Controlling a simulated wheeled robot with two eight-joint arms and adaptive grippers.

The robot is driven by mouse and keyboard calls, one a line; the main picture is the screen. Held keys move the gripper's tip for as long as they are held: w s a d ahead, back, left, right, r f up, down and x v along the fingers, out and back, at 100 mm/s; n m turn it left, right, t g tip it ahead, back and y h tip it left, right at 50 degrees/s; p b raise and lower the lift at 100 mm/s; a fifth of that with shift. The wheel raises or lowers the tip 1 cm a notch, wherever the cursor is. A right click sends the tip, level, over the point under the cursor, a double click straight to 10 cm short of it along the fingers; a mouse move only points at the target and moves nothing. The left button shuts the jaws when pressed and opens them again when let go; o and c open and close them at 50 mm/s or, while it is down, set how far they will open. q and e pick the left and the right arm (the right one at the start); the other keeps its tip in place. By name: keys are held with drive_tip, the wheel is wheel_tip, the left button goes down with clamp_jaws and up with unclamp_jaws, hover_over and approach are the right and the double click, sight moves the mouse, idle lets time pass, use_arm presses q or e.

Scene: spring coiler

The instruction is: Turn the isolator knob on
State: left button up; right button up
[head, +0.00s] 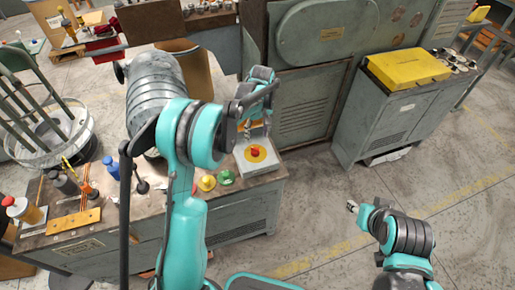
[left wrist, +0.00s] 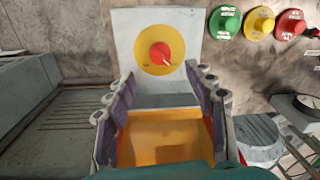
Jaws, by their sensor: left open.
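The isolator knob (head: 255,152) is red, on a round yellow plate on a pale box at the bench's corner. In the left wrist view the knob (left wrist: 160,54) sits above and between the fingertips, with a small pale mark on its lower right. My left gripper (head: 248,128) is over the far side of the box, its fingers pointing down. In the left wrist view my left gripper (left wrist: 160,85) is open, with fingers apart on either side and nothing seen gripped. The knob looks clear of both fingers. My right gripper (head: 353,207) is away over the floor, too small to judge.
Yellow (head: 207,183) and green (head: 226,177) buttons stand on the bench near the box. Bottles and tools crowd the bench's left. A large grey machine (head: 320,40) stands behind, and a cabinet with a yellow case (head: 408,68) stands right. Floor at right is open.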

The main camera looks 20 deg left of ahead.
sight(256, 148)
use_arm(q)
drive_tip(key=f+b, duration=0.1)
drive_tip(key=f, duration=0.8)
drive_tip(key=shift+s+a+b, duration=0.15)
drive_tip(key=shift+a+b, duration=0.05)
drive_tip(key=shift+b, duration=0.15)
drive_tip(key=c, duration=1.2)
